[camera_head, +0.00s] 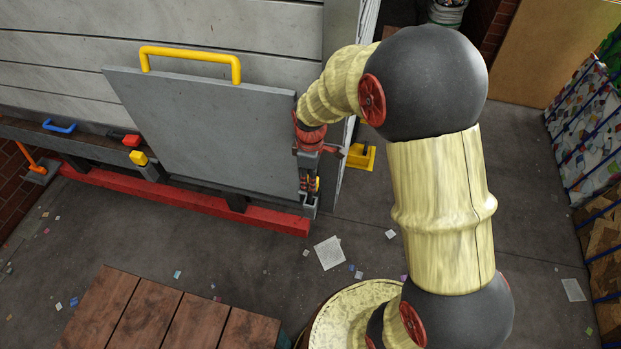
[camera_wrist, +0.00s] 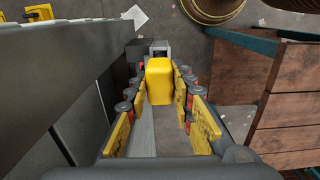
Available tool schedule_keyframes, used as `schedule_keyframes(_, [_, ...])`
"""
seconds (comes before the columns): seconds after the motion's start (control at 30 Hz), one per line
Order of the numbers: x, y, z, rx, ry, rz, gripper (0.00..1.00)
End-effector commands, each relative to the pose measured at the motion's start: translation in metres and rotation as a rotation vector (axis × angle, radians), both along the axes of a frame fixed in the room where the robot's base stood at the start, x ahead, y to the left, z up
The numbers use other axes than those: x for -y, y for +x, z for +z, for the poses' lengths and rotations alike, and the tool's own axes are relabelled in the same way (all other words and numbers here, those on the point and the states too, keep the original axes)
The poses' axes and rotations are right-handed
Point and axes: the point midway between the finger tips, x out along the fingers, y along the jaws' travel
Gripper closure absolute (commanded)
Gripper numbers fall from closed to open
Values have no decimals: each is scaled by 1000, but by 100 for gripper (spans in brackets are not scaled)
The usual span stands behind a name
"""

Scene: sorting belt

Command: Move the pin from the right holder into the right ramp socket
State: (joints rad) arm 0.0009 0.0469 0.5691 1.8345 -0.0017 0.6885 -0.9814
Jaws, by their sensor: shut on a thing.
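In the wrist view my gripper (camera_wrist: 160,88) is shut on the yellow pin (camera_wrist: 159,76), whose blocky yellow head sits between the fingers. A small grey metal block (camera_wrist: 159,47) shows just beyond the pin head; I cannot tell whether the pin is still seated in it. In the head view my gripper (camera_head: 311,182) points down at the right edge of the grey ramp plate (camera_head: 215,130). A grey bracket (camera_head: 309,206), which looks like the right holder, is right below the fingers. The pin's lower part is hidden. I cannot make out the right ramp socket.
The ramp plate has a yellow handle (camera_head: 190,54) on top. A red beam (camera_head: 200,203) runs below it. Another yellow block (camera_head: 138,158) is at its left. A wooden crate (camera_head: 150,310) stands in front, close on the right in the wrist view (camera_wrist: 290,95). Grey floor lies between.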

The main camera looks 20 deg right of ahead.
Motion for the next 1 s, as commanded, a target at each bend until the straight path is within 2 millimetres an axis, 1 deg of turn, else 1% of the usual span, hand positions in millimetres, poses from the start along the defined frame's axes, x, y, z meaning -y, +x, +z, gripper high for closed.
schedule_keyframes(1.0, [0, 0, -38, 0, 0, 0, 100])
